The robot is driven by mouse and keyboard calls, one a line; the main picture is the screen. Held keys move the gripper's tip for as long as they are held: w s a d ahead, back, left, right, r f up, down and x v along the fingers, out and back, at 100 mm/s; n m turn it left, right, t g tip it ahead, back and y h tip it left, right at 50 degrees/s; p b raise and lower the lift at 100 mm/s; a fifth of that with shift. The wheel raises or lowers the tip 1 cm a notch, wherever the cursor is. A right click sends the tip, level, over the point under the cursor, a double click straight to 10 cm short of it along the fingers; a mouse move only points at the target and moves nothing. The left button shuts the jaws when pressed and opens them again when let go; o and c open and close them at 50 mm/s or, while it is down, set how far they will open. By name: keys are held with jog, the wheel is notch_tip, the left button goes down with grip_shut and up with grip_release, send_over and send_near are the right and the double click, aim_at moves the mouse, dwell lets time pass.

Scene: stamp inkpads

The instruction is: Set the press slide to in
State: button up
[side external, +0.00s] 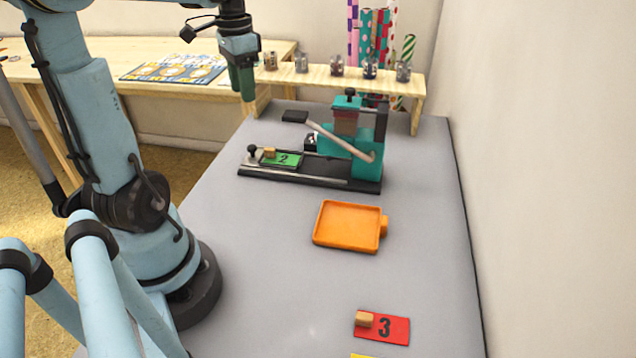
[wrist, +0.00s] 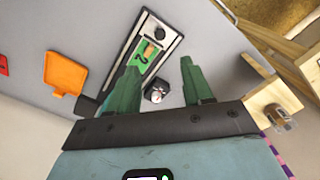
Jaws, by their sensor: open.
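The press (side external: 345,143) has a teal body, a wooden lever and a long black base. Its slide carries a green pad marked 2 (side external: 283,159) with a small wooden block on it. A black knob (side external: 252,150) stands at the slide's left end, away from the teal body. The slide also shows in the wrist view (wrist: 147,62), with the knob (wrist: 160,33). My gripper (side external: 247,96) is open and empty, raised above the table's far left side, behind and left of the press. Its two green fingers (wrist: 160,68) are apart in the wrist view.
An orange tray (side external: 346,226) and a red card marked 3 (side external: 389,328) lie nearer on the grey table. A wooden rack (side external: 345,79) with several small jars stands behind the press. The lever's black handle (side external: 295,116) sticks out to the left.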

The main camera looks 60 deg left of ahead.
aim_at(252, 146)
notch_tip(252, 146, down, 14)
jog(key=shift+f, duration=0.1)
dwell(0.7)
grip_shut()
dwell(0.4)
